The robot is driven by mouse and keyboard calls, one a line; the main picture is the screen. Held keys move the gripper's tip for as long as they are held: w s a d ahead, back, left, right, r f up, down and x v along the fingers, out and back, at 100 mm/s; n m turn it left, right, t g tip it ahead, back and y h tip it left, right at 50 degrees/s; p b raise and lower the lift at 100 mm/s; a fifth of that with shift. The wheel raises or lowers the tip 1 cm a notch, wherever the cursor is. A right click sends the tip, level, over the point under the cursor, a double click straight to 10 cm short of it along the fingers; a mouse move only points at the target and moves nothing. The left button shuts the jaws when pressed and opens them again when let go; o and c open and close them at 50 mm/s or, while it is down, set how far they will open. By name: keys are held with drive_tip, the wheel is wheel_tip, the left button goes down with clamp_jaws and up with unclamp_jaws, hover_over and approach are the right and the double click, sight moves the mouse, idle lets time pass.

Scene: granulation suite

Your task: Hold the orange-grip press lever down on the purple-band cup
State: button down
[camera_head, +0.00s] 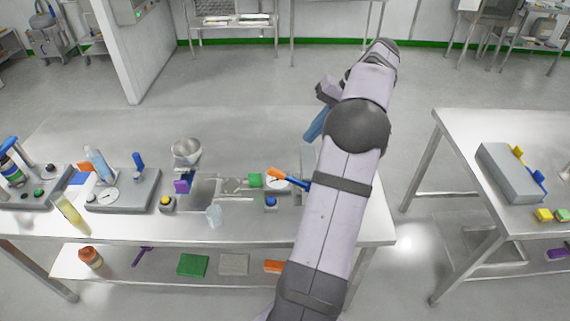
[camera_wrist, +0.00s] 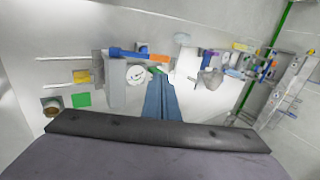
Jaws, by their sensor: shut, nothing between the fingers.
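The press lever has a blue shaft (camera_head: 297,181) and an orange grip (camera_head: 273,174). It stands at the right part of the bench, beside a round white dial. In the wrist view the orange grip (camera_wrist: 159,58) shows just beyond my fingertips, with the blue shaft running left. My gripper (camera_head: 315,130) is shut and empty; its blue fingers show at the centre of the wrist view (camera_wrist: 159,78). It appears raised and apart from the lever.
Other presses stand at left. A lower shelf holds a green mat (camera_head: 193,265). A second table (camera_head: 450,125) is at right.

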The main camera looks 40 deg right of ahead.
sight(278, 172)
drive_tip(key=p+x, duration=0.4)
drive_tip(key=x, duration=1)
